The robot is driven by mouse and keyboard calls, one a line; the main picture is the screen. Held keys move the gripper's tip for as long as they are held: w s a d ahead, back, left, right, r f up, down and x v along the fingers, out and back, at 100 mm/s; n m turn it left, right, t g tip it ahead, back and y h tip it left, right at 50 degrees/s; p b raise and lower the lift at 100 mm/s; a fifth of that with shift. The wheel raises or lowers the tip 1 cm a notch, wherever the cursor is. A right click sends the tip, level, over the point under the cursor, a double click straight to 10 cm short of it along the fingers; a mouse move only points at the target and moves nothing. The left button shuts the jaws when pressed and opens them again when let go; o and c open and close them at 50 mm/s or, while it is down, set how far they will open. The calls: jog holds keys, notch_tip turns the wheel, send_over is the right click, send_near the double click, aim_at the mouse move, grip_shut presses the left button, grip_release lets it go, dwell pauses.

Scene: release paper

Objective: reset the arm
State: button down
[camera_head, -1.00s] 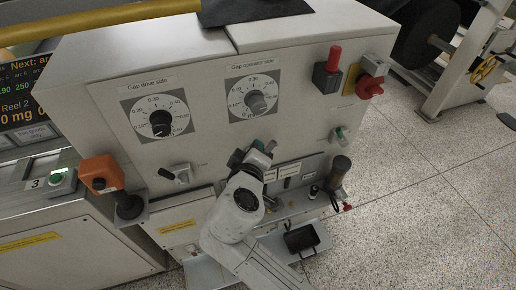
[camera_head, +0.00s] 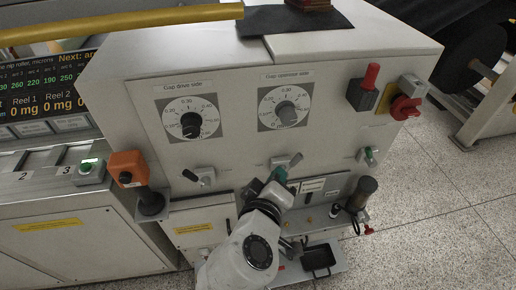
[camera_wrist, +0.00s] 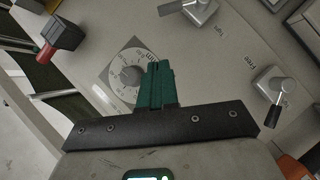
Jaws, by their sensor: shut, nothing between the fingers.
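My gripper (camera_head: 281,174) is in front of the lower panel of the grey machine cabinet, below the operator-side gap dial (camera_head: 286,107). In the wrist view its green fingers (camera_wrist: 155,83) are together with nothing between them. Behind them in that view is a white dial (camera_wrist: 124,75) on the panel. My white arm reaches up from the bottom of the head view and hides part of the lower panel. Whether the fingers touch the panel cannot be told.
The drive-side dial (camera_head: 191,121) is at left. A red-handled switch (camera_head: 406,105) and a red-topped lever (camera_head: 368,84) are at right. Small toggle levers (camera_head: 199,176) line the panel. A dark cylinder (camera_head: 362,192) and a black tray (camera_head: 319,260) are near my arm. Floor is open at right.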

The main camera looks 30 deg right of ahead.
jog(key=s+d+f+m+g+y, duration=0.1)
jog(key=s+d+f+g+y, duration=0.15)
jog(key=s+d+f, duration=0.35)
jog(key=s+d+f+m+g+y, duration=0.1)
jog(key=s+f+g+y, duration=0.2)
jog(key=f, duration=0.6)
jog(key=s+f+g+y, duration=0.3)
jog(key=s+f, duration=0.3)
jog(key=s, duration=0.6)
jog(key=shift+a+f+m+y, duration=0.35)
jog(key=shift+a+m+y, duration=0.1)
jog(key=shift+y, duration=0.4)
